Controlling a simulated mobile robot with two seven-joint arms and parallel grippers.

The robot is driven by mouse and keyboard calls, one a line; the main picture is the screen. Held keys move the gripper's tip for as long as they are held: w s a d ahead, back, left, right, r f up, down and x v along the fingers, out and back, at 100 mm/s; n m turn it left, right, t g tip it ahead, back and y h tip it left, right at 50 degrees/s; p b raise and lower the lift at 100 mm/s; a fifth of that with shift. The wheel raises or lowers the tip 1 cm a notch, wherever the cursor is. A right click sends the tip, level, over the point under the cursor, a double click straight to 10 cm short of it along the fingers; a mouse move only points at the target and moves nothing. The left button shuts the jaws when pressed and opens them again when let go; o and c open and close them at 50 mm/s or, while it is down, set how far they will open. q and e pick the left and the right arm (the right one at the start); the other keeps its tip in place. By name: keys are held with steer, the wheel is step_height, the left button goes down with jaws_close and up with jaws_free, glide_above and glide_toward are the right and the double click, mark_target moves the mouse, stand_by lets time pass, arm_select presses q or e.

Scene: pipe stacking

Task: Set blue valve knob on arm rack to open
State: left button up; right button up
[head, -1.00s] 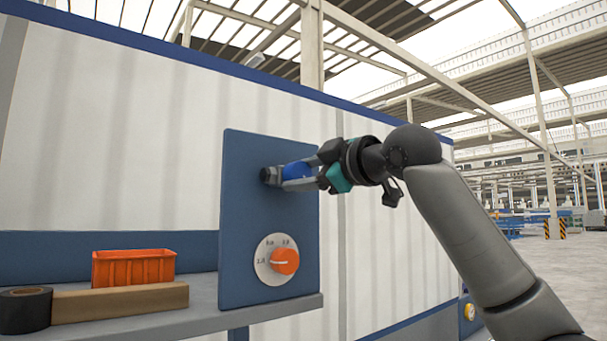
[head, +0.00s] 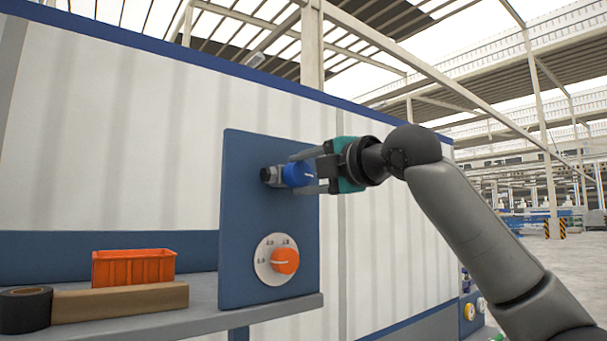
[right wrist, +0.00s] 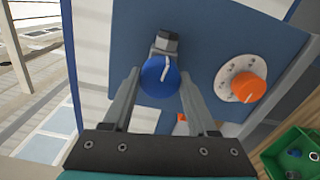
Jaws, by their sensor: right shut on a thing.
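The blue valve knob (head: 298,175) sticks out from the upper part of a dark blue panel (head: 240,215) on a grey and black fitting. My right gripper (head: 306,171) is shut on it, one finger above and one below in the head view. In the right wrist view the blue knob (right wrist: 158,80) sits between the two fingertips (right wrist: 160,82), with a white mark line on its face near the right finger. The line points up and slightly right in that picture. My left gripper is not in view.
An orange knob (head: 285,261) on a white dial plate sits lower on the panel. An orange bin (head: 133,268), a cardboard box (head: 120,303) and a dark tape roll (head: 25,310) lie on the grey shelf at left. The right wrist view shows a green bin (right wrist: 272,155).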

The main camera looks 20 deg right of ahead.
steer(key=shift+n, duration=0.5)
steer(key=o, duration=1.4)
steer(key=shift+c, duration=0.2)
steer(key=b+v, duration=0.4)
steer(key=v, duration=1.1)
steer(key=shift+s+b, duration=0.15)
steer(key=shift+b, duration=0.25)
